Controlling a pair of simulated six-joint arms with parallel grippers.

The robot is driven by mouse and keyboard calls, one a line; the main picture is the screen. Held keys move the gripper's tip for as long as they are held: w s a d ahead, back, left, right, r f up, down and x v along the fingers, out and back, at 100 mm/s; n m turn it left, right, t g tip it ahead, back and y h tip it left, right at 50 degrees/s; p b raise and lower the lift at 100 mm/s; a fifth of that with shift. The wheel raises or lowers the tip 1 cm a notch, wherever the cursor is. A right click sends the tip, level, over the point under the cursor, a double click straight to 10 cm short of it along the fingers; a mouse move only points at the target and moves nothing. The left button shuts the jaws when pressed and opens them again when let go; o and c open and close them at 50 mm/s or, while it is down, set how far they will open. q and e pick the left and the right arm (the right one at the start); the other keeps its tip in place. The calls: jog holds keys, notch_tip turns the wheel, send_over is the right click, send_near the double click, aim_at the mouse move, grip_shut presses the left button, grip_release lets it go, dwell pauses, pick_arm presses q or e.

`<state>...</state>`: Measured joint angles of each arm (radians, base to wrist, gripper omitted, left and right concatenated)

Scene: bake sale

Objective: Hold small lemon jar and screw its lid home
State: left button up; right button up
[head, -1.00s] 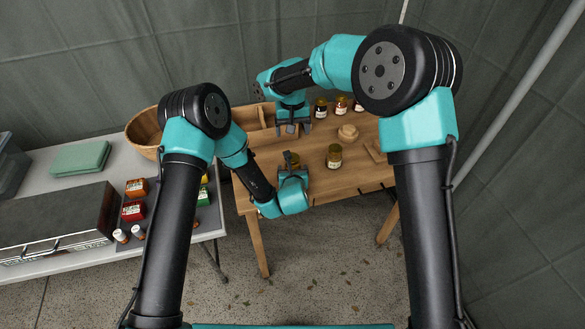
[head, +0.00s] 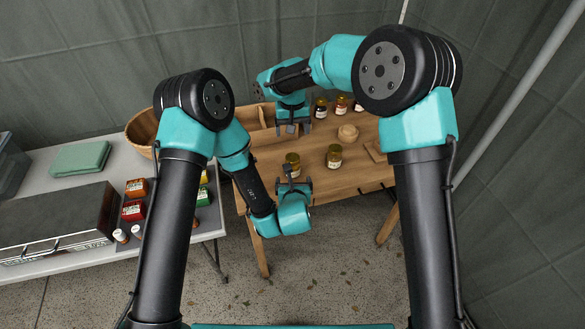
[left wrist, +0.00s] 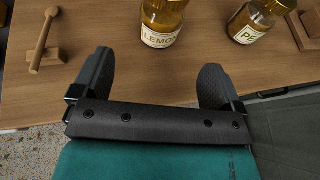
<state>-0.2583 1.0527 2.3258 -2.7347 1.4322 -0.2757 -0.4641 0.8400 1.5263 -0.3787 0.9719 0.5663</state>
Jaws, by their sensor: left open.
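The small lemon jar (head: 293,159) stands upright on the wooden table (head: 320,184), golden with a pale label. In the left wrist view the jar (left wrist: 161,28) shows the letters "LEMON", and its top is cut off. Whether a lid sits on it is too small to tell. My left gripper (head: 295,180) is open and empty, just on the near side of the jar and apart from it. Its spread fingers also show in the left wrist view (left wrist: 156,75). My right gripper (head: 292,128) points down behind the jar; what is between its fingers is unclear.
A second jar (head: 334,156) stands right of the lemon jar. A round wooden piece (head: 348,132) and several jars (head: 321,108) are farther back. A wooden stick on a block (left wrist: 42,45) lies at left in the wrist view. The table's front edge is close to my left gripper.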

pick_arm(q)
jog(key=v, duration=0.8)
jog(key=shift+s, duration=0.2)
